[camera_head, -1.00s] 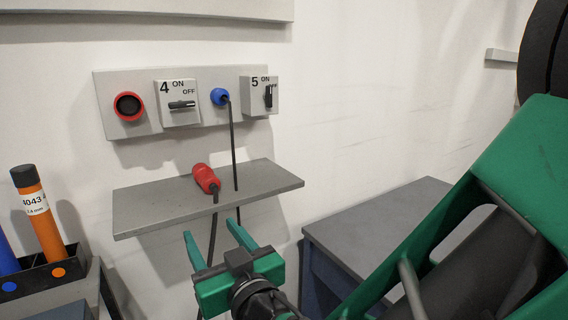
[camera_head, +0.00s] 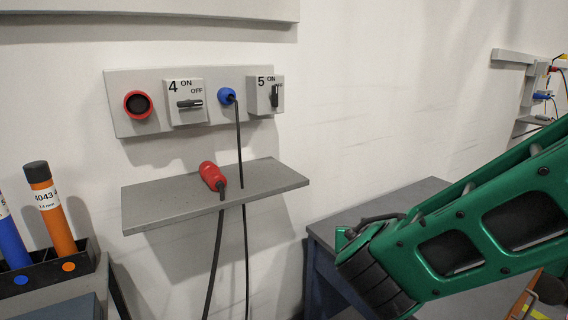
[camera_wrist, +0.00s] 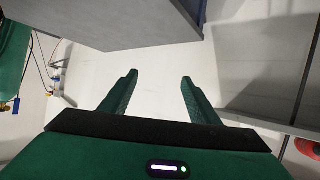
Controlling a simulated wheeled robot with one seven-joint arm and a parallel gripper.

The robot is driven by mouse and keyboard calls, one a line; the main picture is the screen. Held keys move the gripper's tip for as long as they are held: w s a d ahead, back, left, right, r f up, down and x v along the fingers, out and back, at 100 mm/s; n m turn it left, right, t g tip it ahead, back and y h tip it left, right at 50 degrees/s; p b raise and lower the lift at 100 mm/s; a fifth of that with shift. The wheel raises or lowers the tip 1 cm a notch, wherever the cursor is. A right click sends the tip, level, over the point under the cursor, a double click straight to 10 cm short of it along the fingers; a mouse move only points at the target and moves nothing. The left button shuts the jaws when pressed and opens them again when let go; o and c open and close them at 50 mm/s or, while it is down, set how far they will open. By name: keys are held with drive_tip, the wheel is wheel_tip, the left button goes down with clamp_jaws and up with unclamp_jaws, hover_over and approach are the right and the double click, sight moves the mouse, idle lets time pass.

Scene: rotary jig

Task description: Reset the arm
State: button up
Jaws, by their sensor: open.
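My gripper (camera_wrist: 158,82) is open and empty in the wrist view, its two green fingers apart over pale floor or wall. In the head view the green arm reaches in from the right, its wrist folded down by the grey table; the fingers are hidden there. A red plug (camera_head: 212,176) lies on the grey shelf (camera_head: 150,213), its black cable hanging down. A blue plug (camera_head: 227,96) sits in the wall panel (camera_head: 120,83). The red-ringed socket (camera_head: 138,104) is empty.
Switch 4 (camera_head: 187,113) has a horizontal handle and switch 5 (camera_head: 266,96) an upright one. A dark bin holds an orange tube (camera_head: 52,215) and a blue tube (camera_head: 12,240) at left. The grey table (camera_head: 330,232) stands below my arm.

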drive_tip(key=s+d+f+m+g+h, duration=0.1)
drive_tip(key=s+d+f+m+g, duration=0.25)
drive_tip(key=d, duration=0.55)
drive_tip(key=s+d+f+g+h, duration=0.15)
drive_tip(key=s+d+g, duration=0.35)
drive_tip(key=d, duration=0.5)
drive_tip(key=s+d+g+y, duration=0.1)
drive_tip(key=s+g+y, duration=0.1)
drive_tip(key=s, duration=0.8)
drive_tip(key=s+d+r+g+y, duration=0.1)
drive_tip(key=s+d+y, duration=0.1)
drive_tip(key=s, duration=0.8)
drive_tip(key=shift+s+m+g+y, duration=0.35)
drive_tip(key=shift+m+y, duration=0.1)
drive_tip(key=shift+y, duration=0.4)
